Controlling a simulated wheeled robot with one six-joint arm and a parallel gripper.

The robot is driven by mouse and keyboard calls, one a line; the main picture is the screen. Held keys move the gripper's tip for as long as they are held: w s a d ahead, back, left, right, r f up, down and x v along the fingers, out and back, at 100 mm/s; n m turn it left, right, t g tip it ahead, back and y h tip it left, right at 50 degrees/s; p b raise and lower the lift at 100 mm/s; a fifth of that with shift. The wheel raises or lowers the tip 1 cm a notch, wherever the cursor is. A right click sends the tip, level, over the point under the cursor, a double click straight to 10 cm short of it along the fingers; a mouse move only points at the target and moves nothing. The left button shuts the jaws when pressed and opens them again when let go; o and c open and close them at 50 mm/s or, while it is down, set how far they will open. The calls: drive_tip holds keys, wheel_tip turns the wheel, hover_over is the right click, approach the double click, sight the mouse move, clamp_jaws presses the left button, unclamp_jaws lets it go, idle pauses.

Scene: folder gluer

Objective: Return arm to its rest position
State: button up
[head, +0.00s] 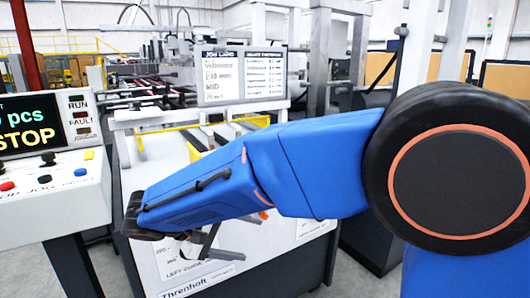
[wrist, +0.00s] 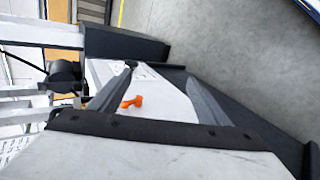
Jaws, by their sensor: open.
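My blue arm reaches from the right across the middle of the head view, its forearm sloping down to the left. My gripper (head: 250,238) is below the forearm, in front of a white machine panel, partly hidden by the arm. In the wrist view my gripper (wrist: 160,72) shows two grey fingers spread apart with nothing held between them. An orange handle (wrist: 130,102) on the white surface lies beyond the fingers, seen between them and apart from them.
A control console (head: 50,190) with a STOP display and buttons stands at the left. A job sign (head: 240,75) stands on the machine behind my arm. Grey floor (wrist: 215,40) is clear at the wrist view's upper right.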

drive_tip(key=s+d+m+g+y, duration=0.1)
drive_tip(key=s+d+g+y, duration=0.1)
drive_tip(key=d, duration=0.9)
drive_tip(key=s+d+m+g+y, duration=0.2)
drive_tip(key=d, duration=0.9)
drive_tip(key=s+d+f+m+t+y, duration=0.3)
drive_tip(key=s+d+m+y, duration=0.1)
drive_tip(key=s+d, duration=0.8)
drive_tip(key=shift+s+d+f+m+y, duration=0.15)
drive_tip(key=shift+s+d+m+y, duration=0.2)
drive_tip(key=shift+s+y, duration=0.7)
